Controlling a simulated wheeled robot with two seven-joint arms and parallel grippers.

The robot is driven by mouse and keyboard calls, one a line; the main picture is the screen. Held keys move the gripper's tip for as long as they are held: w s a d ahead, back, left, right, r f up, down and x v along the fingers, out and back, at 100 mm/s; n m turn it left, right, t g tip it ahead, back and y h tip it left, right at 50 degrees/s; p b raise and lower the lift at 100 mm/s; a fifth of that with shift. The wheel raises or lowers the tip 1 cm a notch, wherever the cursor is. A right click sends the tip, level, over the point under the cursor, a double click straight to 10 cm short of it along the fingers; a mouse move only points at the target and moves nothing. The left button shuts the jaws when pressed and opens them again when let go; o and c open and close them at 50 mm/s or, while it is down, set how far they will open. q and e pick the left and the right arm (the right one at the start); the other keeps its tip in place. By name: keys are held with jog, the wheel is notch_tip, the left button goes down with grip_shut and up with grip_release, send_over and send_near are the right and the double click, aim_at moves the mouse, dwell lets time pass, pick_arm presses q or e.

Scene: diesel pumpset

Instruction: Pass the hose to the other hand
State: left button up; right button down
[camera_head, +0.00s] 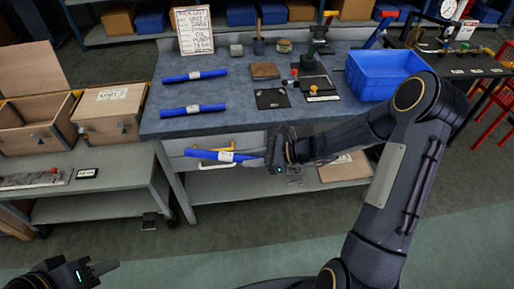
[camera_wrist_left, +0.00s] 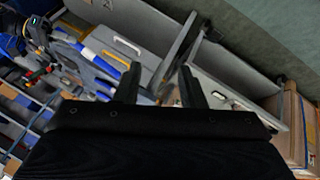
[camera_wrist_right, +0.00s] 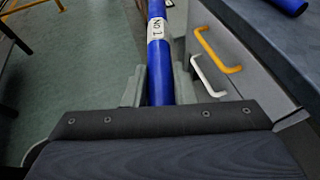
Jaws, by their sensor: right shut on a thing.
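A blue hose (camera_head: 206,154) with a white label is held in my right gripper (camera_head: 272,158), in front of the workbench drawers. In the right wrist view the hose (camera_wrist_right: 158,62) runs between the two fingers, and its label reads "No 1". My right gripper (camera_wrist_right: 160,88) is shut on the hose near one end; the other end points left in the head view. My left gripper (camera_head: 104,268) is at the lower left of the head view, well apart from the hose. In the left wrist view its two fingers (camera_wrist_left: 160,85) are spread with nothing between them.
Two more blue hoses (camera_head: 195,75) (camera_head: 193,110) lie on the workbench (camera_head: 225,95). A blue crate (camera_head: 385,75) stands at its right. Wooden boxes (camera_head: 110,112) sit on a low side table (camera_head: 110,165) at left. Yellow and white drawer handles (camera_wrist_right: 217,50) stick out near the held hose.

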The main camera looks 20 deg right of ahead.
pick_arm(q)
jog(key=shift+o, duration=1.5)
jog(key=shift+w+r, duration=0.2)
jog(key=w+d+r+m+g+y, duration=0.1)
jog(key=w+d+r+m+g, duration=0.2)
jog(key=w+m, duration=0.65)
jog(key=w+d+r+m+g+y, duration=0.15)
jog(key=w+d+r+m, duration=0.35)
jog(key=w, duration=0.9)
jog(key=w+d+f+m+g+y, duration=0.1)
jog(key=w+d+f+m, duration=0.35)
jog(key=d, duration=0.35)
notch_tip(320, 180, down, 11)
jog(key=shift+f, duration=0.2)
pick_arm(e)
jog(key=w+a+r+n+g, duration=0.1)
jog(key=a+r+n+g, duration=0.2)
jog(key=a, duration=0.4)
jog(key=w+a+r+n+g+y, duration=0.1)
jog(key=w+a+r+n+g, duration=0.1)
jog(key=a, duration=0.5)
jog(key=n+g, duration=0.1)
jog(key=g, duration=0.1)
jog(key=shift+r+n+g, duration=0.4)
